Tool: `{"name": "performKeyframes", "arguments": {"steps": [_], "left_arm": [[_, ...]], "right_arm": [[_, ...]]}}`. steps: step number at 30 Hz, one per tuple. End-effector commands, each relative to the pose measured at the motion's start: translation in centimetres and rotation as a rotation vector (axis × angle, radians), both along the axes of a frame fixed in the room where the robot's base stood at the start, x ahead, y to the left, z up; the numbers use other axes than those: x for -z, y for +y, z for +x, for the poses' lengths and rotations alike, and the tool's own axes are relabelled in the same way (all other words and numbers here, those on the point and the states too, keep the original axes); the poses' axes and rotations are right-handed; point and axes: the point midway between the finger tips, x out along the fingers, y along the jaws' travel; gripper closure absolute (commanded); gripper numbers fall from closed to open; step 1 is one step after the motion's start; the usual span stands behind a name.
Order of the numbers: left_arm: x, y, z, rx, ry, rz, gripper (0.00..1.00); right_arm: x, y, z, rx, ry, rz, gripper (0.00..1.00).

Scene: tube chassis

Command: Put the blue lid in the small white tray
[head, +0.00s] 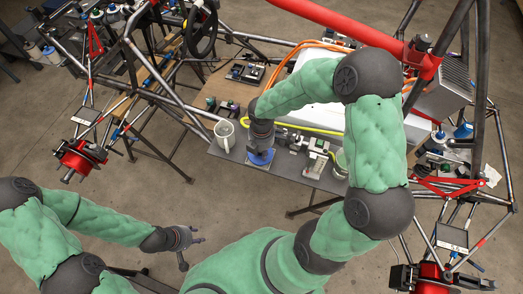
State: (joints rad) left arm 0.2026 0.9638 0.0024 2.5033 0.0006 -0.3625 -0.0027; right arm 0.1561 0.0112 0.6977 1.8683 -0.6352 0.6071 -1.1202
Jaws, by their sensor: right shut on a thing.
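The blue lid (261,157) is under my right gripper (260,150) at the front of the grey work surface. My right gripper points down and is shut on the lid. A pale edge shows just around and below the lid. It may be the small white tray, mostly hidden by the lid and gripper. I cannot tell whether the lid touches it. My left gripper (194,247) is open and empty, low at the left, over the floor and away from the work surface.
A light mug (224,134) stands just left of my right gripper. A metal device (318,147) and a green-rimmed container (341,163) are to the right. A yellow hose (310,128) runs behind. Tube frames stand at both sides.

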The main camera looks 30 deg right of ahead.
Motion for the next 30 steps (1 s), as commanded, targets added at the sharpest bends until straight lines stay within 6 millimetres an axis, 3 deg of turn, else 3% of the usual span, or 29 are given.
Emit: {"name": "performKeyframes", "arguments": {"steps": [26,27,30], "left_arm": [[0.9,0.0,0.0,0.000,0.000,0.000,0.60],[0.9,0.0,0.0,0.000,0.000,0.000,0.60],[0.9,0.0,0.0,0.000,0.000,0.000,0.60]], "right_arm": [[1.2,0.0,0.0,0.000,0.000,0.000,1.00],[1.2,0.0,0.0,0.000,0.000,0.000,0.70],[1.2,0.0,0.0,0.000,0.000,0.000,0.66]]}}
